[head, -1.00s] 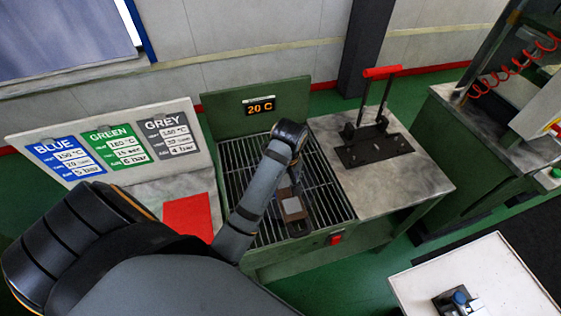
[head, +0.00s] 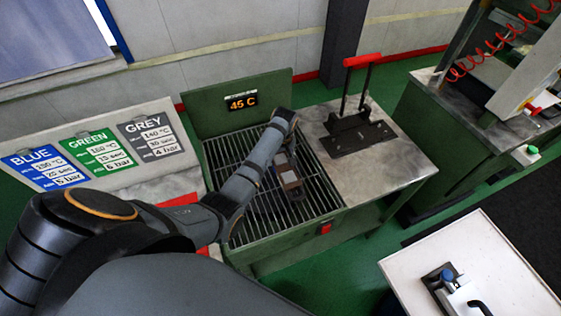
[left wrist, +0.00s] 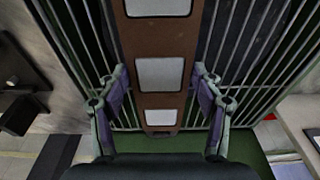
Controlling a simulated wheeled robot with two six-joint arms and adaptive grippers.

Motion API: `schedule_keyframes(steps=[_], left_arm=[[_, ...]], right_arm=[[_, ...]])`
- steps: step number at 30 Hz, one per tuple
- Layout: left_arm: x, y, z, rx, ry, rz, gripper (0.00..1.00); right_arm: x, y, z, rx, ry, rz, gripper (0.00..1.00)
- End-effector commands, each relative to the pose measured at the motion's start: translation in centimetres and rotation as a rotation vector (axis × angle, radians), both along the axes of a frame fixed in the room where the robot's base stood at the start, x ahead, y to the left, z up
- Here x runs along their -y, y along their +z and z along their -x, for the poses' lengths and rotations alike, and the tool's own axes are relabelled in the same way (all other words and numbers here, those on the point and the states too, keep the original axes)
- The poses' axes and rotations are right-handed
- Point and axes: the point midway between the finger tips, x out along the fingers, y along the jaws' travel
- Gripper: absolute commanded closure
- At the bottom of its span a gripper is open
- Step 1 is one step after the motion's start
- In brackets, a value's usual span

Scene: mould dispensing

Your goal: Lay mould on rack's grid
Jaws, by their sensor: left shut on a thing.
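The mould (head: 290,180) is a brown bar with pale grey square inserts. It lies flat at the rack's grid (head: 318,194) of dark parallel bars, near its middle; I cannot tell whether it rests fully on the bars. My left gripper (head: 284,163) reaches down over the rack and is shut on the mould, partly hidden by its own arm. In the left wrist view the mould (left wrist: 159,103) runs lengthwise between the two fingers of the left gripper (left wrist: 158,92), with the bars behind it. My right gripper is not in view.
A green back panel carries a display (head: 242,102) reading 45 C. A grey table with a red-handled black press (head: 356,130) stands right of the rack. A board with blue, green and grey cards (head: 105,150) is at left. A white table (head: 470,255) is at lower right.

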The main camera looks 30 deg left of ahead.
Motion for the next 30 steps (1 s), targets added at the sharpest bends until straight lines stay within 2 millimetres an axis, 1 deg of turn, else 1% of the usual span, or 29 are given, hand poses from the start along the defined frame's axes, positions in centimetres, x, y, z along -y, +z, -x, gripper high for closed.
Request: schedule_keyframes(steps=[1,3,6,9,21,22,26,30], left_arm=[[0.0,0.2,-0.2,0.005,0.0,-0.001,0.97],[-0.1,-0.2,-0.6,0.005,0.001,-0.001,0.97],[-0.1,-1.8,-0.5,0.002,0.0,-0.001,0.97],[-0.1,-2.9,-0.5,0.003,0.0,-0.001,0.97],[-0.1,-3.6,-0.5,0.005,0.0,-0.001,0.97],[-0.1,-3.7,-0.3,0.001,0.0,0.0,0.3],[-0.1,-3.7,-0.3,0.001,0.0,0.0,0.13],[-0.1,-3.6,-0.3,0.001,0.0,-0.001,0.12]], right_arm=[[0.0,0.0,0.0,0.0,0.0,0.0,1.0],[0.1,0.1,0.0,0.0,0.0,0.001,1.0],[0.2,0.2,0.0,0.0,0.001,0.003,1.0],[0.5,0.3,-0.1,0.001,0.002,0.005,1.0],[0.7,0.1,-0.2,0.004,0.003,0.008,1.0],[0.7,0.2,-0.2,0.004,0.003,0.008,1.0],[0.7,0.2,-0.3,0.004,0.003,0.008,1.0],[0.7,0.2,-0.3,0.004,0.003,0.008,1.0]])
